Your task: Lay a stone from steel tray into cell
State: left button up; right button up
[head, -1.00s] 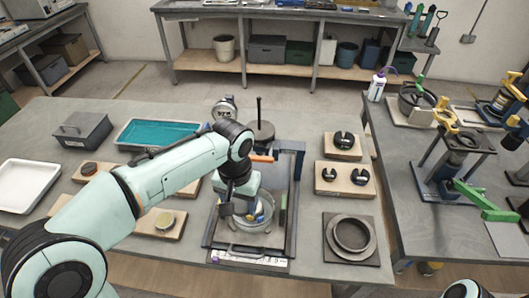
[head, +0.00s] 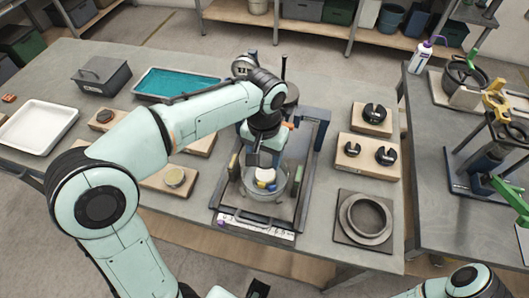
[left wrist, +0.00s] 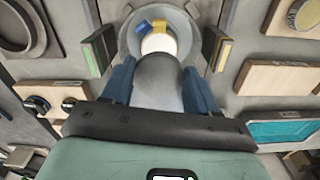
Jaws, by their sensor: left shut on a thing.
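My left gripper (head: 263,160) points down over the clear round cell (head: 264,192), which stands on a dark base plate. In the left wrist view its two blue fingers (left wrist: 157,88) flank a grey rounded thing (left wrist: 157,78) and seem shut on it; I cannot tell whether it is a stone. A cream disc (head: 266,173) with blue and yellow pieces shows in the cell, just beyond the fingertips. A metal-rimmed tray with teal contents (head: 178,84) stands behind left. My right gripper cannot be made out.
Wooden boards with black slotted weights (head: 368,155) lie right of the cell, with a grey ring (head: 367,216) in front. A white tray (head: 38,127) and a grey lidded box (head: 102,75) are at left. A low frame and upright rod surround the cell.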

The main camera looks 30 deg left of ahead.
aim_at(264, 175)
pick_arm(q)
notch_tip(264, 175, down, 2)
jog(key=shift+f+b, duration=0.1)
jog(key=shift+b, duration=0.55)
jog(key=shift+f+b, duration=1.05)
jog(key=shift+f, duration=0.7)
pick_arm(e)
jog(key=shift+s+f, duration=0.25)
jog(key=shift+f, duration=0.4)
jog(key=shift+s+f, duration=0.25)
jog(key=shift+f, duration=0.45)
jog(key=shift+s+f, duration=0.25)
jog(key=shift+f, duration=0.4)
pick_arm(q)
jog(key=shift+s, duration=0.2)
jog(key=shift+f, duration=0.15)
jog(key=o, duration=1.2)
